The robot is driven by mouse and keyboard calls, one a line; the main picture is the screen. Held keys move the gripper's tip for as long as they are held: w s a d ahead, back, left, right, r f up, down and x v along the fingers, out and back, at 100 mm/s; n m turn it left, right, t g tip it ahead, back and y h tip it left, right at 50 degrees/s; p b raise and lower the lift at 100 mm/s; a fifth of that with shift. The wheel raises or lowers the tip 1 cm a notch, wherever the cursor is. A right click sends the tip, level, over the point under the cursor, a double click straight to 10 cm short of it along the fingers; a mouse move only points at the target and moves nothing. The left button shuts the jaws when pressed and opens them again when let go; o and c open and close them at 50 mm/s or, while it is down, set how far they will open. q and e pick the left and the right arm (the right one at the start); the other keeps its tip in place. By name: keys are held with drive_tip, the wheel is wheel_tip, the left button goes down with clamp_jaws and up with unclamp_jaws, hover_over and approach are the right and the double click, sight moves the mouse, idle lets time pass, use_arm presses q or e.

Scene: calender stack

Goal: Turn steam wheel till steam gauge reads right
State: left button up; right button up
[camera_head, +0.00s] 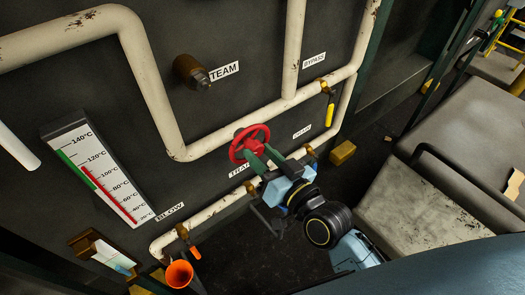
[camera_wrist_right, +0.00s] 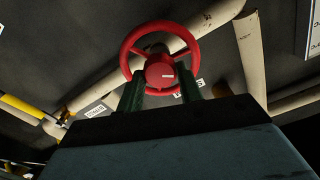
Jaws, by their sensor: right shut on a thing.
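A red wheel (camera_head: 237,150) sticks out from the dark panel above a label that seems to read TRAP. My right gripper (camera_head: 262,160) is shut on the wheel. In the right wrist view, its two green fingers (camera_wrist_right: 160,92) reach the red wheel (camera_wrist_right: 160,72) on either side of its hub. The white gauge (camera_head: 125,185) on the panel at left has a red column and a green band near its upper end. The column's top looks near the 120°C mark, beside the green band; the exact reading is too small to tell. My left gripper is not in view.
A bare brass stem (camera_head: 190,72) stands beside a partly hidden label ending in TEAM. Cream pipes (camera_head: 150,85) run across the panel. A yellow handle (camera_head: 330,112) and an orange funnel-shaped part (camera_head: 179,273) stick out. A worn grey seat (camera_head: 420,210) stands at right.

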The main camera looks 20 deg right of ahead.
drive_tip(key=o, duration=1)
drive_tip(key=b+v, duration=0.2)
drive_tip(key=v, duration=1.1)
drive_tip(key=shift+s, duration=0.2)
drive_tip(key=shift+r, duration=0.1)
